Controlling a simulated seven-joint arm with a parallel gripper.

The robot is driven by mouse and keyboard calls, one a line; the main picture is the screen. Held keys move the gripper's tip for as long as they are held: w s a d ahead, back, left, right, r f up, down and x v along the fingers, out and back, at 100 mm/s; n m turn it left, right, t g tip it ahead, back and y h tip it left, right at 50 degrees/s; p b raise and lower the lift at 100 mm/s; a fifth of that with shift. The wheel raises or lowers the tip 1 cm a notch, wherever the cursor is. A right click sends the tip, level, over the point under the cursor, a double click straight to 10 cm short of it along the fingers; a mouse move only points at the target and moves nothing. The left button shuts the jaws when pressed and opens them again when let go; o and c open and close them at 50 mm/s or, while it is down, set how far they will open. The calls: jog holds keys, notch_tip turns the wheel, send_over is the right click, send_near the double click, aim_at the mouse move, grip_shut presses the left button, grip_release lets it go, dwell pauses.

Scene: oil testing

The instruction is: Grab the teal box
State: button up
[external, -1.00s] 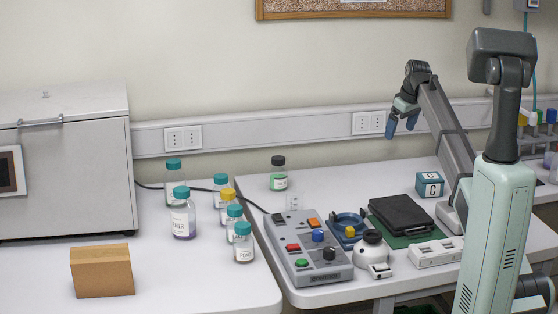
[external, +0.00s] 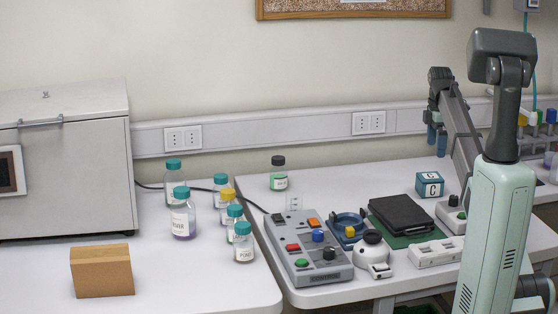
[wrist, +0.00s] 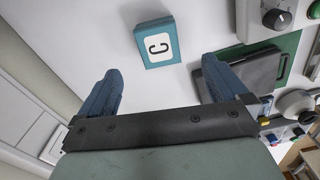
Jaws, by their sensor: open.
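The teal box (external: 429,185) sits on the right-hand table, behind the black flat case, with white panels marked "C". In the wrist view the teal box (wrist: 158,42) lies ahead of my fingertips, between their lines, its lettered face toward the camera. My gripper (external: 436,142) is open and empty, fingers pointing down, above and behind the box in the external view. In the wrist view my gripper (wrist: 160,84) shows two blue fingers spread wide, apart from the box.
A black flat case (external: 402,214) lies on a green mat close to the box. A button panel (external: 308,248), a white round device (external: 373,250) and a dark-capped bottle (external: 278,174) stand left of it. The table behind the box looks clear.

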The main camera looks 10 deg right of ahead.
aim_at(426, 175)
jog(key=shift+n, duration=0.3)
notch_tip(426, 175, down, 8)
jog(key=shift+f, duration=0.25)
jog(key=shift+w+a+f, duration=0.15)
jog(key=shift+a+f, duration=0.05)
jog(key=shift+f, duration=1.15)
jog(key=shift+w+a+f, duration=0.1)
jog(key=shift+a+f, duration=0.1)
jog(key=shift+f, duration=1.15)
jog(key=shift+c, duration=0.5)
jog(key=c, duration=0.9)
